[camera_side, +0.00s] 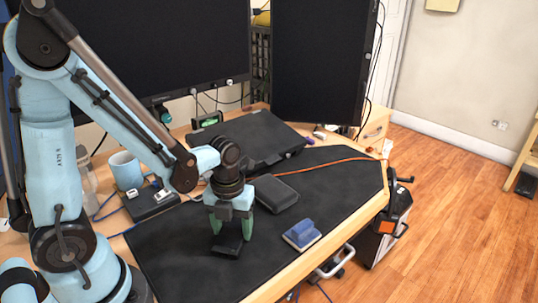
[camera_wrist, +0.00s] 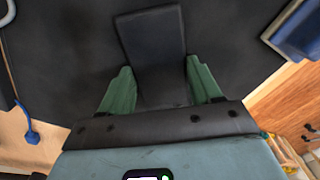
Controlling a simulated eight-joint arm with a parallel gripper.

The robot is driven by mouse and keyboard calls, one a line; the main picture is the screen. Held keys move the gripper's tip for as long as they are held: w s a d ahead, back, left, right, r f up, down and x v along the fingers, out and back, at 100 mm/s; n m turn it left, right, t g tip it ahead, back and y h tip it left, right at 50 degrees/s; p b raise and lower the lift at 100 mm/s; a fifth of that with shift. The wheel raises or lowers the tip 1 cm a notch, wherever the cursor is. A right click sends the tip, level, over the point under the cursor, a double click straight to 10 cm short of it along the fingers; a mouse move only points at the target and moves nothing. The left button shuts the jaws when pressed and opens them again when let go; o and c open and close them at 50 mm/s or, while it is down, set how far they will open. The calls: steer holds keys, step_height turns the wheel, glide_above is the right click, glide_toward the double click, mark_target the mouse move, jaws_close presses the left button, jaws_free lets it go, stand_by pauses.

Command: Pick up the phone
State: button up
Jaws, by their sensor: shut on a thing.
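The phone (camera_side: 229,246) looks like a small flat black object at the fingertips of my gripper (camera_side: 231,236). In the wrist view, my gripper (camera_wrist: 163,90) has its green fingers on both sides of the dark phone (camera_wrist: 162,84), shut on it. The phone is low over the black desk mat (camera_side: 185,262); I cannot tell whether it still touches the mat. Its dark surface blends with the mat, and my gripper covers part of it.
A dark grey case (camera_side: 273,193) lies just beyond my gripper. A blue block with a pale base (camera_side: 302,235) is to the right, near the desk edge. A blue mug (camera_side: 126,170) and a black box (camera_side: 150,203) stand left. Monitors (camera_side: 165,50) rise behind. The front mat is clear.

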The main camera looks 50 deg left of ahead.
mark_target(233, 231)
steer(key=shift+r, duration=0.1)
steer(key=shift+r, duration=0.7)
step_height(233, 231, up, 2)
steer(key=shift+r, duration=0.2)
steer(key=s+d+r, duration=0.5)
steer(key=d+r, duration=0.2)
steer(key=d, duration=0.3)
steer(key=shift+s, duration=0.35)
steer(key=w+a, duration=0.7)
steer(key=w, duration=0.3)
steer(key=w+a+n, duration=0.1)
steer(key=w+a, duration=0.6)
steer(key=w, duration=0.4)
steer(key=shift+w+a+n, duration=0.2)
steer(key=shift+a+n, duration=0.1)
